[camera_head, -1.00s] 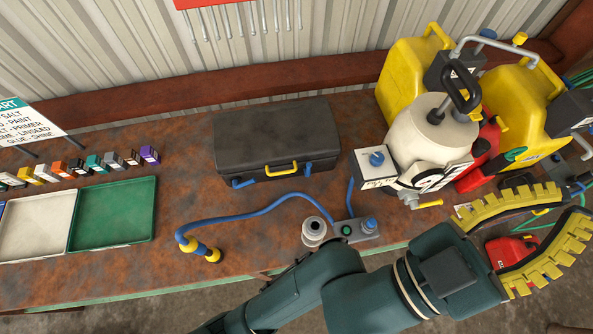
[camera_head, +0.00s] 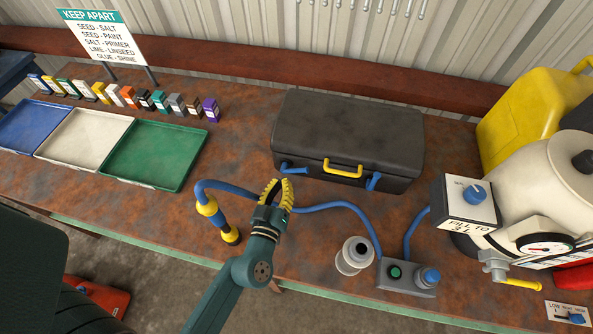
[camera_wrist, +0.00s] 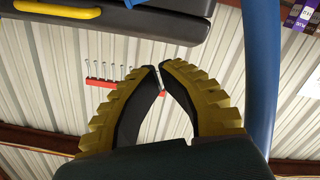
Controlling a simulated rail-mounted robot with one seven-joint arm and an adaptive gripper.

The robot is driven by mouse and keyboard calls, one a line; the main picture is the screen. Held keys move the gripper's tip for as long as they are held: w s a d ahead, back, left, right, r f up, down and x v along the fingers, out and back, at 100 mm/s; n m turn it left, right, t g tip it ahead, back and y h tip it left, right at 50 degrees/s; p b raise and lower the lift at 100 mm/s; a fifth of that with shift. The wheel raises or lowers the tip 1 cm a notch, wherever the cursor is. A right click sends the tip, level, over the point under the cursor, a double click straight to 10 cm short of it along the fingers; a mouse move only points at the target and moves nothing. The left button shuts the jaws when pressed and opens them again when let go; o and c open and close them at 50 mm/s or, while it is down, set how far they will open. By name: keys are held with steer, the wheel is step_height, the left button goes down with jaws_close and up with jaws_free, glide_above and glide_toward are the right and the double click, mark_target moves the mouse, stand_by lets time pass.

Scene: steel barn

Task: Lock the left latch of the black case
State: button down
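The black case (camera_head: 350,130) lies lid shut on the bench, with a yellow handle (camera_head: 343,168) on its front. Its left latch (camera_head: 293,169) is blue and lies sideways along the front; its right latch (camera_head: 374,181) is blue and stands more upright. My gripper (camera_head: 283,187), with yellow ribbed fingers, is just in front of the left latch, apart from it as far as I can tell. In the wrist view, my fingertips (camera_wrist: 160,68) come together with nothing between them. The case (camera_wrist: 140,22) and its handle (camera_wrist: 60,9) show at upper left there, with part of a blue latch at the top edge.
A blue hose (camera_head: 330,206) runs behind my gripper to a grey button box (camera_head: 405,277); its yellow-and-blue end (camera_head: 218,220) stands left. A white cup-like part (camera_head: 354,256), a cream tank (camera_head: 540,195) and yellow can (camera_head: 530,100) are right. Trays (camera_head: 150,155) and small boxes fill the left.

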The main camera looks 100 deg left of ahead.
steer(key=w+a+f, duration=0.1)
steer(key=a, duration=0.1)
steer(key=w+a+f+b, duration=0.1)
steer(key=a, duration=0.2)
steer(key=w+a+f, duration=0.1)
steer(key=a, duration=0.1)
steer(key=shift+a+f, duration=0.25)
steer(key=shift+f, duration=0.1)
steer(key=shift+s, duration=0.1)
